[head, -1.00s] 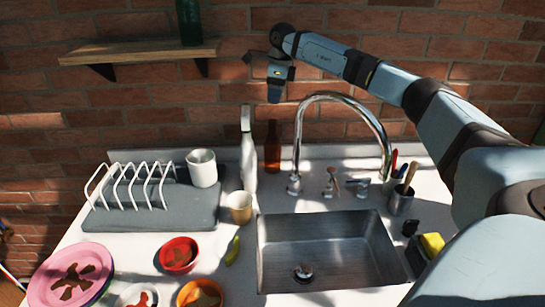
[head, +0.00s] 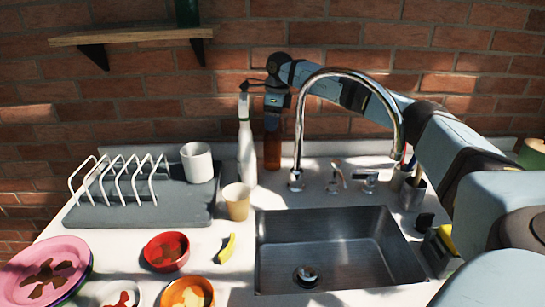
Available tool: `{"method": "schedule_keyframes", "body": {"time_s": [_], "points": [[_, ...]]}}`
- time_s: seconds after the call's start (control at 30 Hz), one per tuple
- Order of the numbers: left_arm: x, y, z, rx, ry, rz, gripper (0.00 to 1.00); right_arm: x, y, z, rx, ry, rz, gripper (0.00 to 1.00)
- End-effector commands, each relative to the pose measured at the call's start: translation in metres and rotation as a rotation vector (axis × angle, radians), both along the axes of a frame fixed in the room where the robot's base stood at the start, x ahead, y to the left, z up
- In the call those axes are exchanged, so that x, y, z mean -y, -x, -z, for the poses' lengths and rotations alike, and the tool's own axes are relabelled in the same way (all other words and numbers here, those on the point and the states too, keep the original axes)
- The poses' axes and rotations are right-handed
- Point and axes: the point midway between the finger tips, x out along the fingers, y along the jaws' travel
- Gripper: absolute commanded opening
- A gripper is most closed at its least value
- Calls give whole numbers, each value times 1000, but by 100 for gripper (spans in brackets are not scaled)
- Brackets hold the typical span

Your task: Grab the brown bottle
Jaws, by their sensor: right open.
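The brown bottle (head: 272,152) stands upright at the back of the counter, between a white spray bottle and the tap. Its lower body shows; its neck is hidden behind my right gripper. My right gripper (head: 274,118) points down at the bottle's top in the head view, with the arm reaching in from the right behind the tap. The gripper is open. Whether its fingers are around the neck or only in front of it cannot be told. My left gripper is not in view.
A tall curved tap (head: 300,120) stands close right of the bottle, and a white spray bottle (head: 247,150) close left. A tan cup (head: 237,203) and the sink (head: 330,255) are in front. A dish rack (head: 120,180) is at left, below a wall shelf (head: 130,36).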

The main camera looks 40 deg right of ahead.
Motion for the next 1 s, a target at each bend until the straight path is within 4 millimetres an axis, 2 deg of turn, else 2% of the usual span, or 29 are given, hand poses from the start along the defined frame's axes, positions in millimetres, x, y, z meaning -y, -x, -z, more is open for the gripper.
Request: {"method": "schedule_keyframes", "body": {"time_s": [0.23,0.5,0.83,1.0], "points": [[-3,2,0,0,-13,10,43,0,0,0,1,-1,0,60],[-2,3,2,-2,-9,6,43,0,0,1,1,-1,0,0],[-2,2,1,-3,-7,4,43,0,0,-1,1,-1,0,0],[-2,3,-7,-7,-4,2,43,-2,0,-12,1,0,0,0]]}}
